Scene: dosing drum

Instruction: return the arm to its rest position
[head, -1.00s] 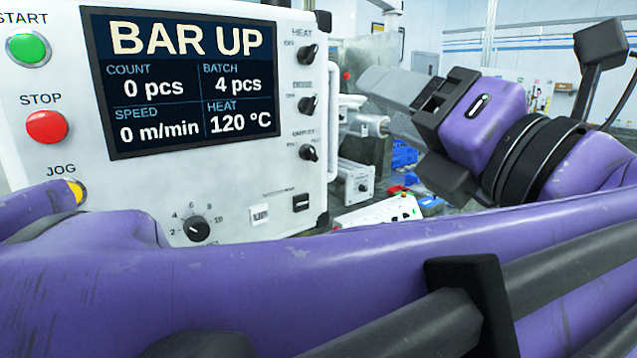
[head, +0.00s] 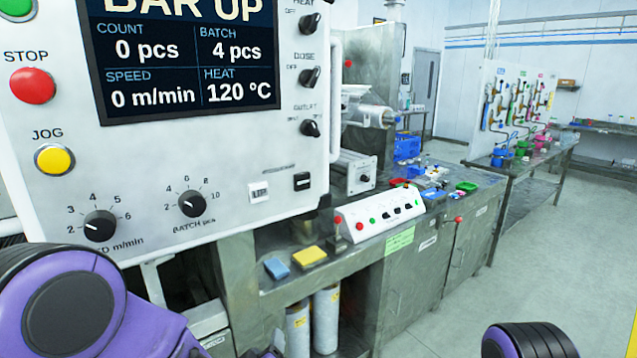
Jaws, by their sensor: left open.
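My left arm (head: 125,318) is low at the bottom left, a purple link with a black round joint. Only a small part of my left gripper (head: 260,353) shows at the bottom edge, open; its fingertips are mostly cut off and I see nothing held. My right arm shows only as a black ribbed joint with some purple (head: 528,342) at the bottom right. My right gripper is out of view.
A white control panel (head: 225,150) with a screen, buttons and knobs fills the left. A steel bench (head: 350,262) behind carries a blue sponge (head: 277,268), a yellow block (head: 309,256) and a white switch box (head: 380,217). Open floor (head: 540,250) lies at the right.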

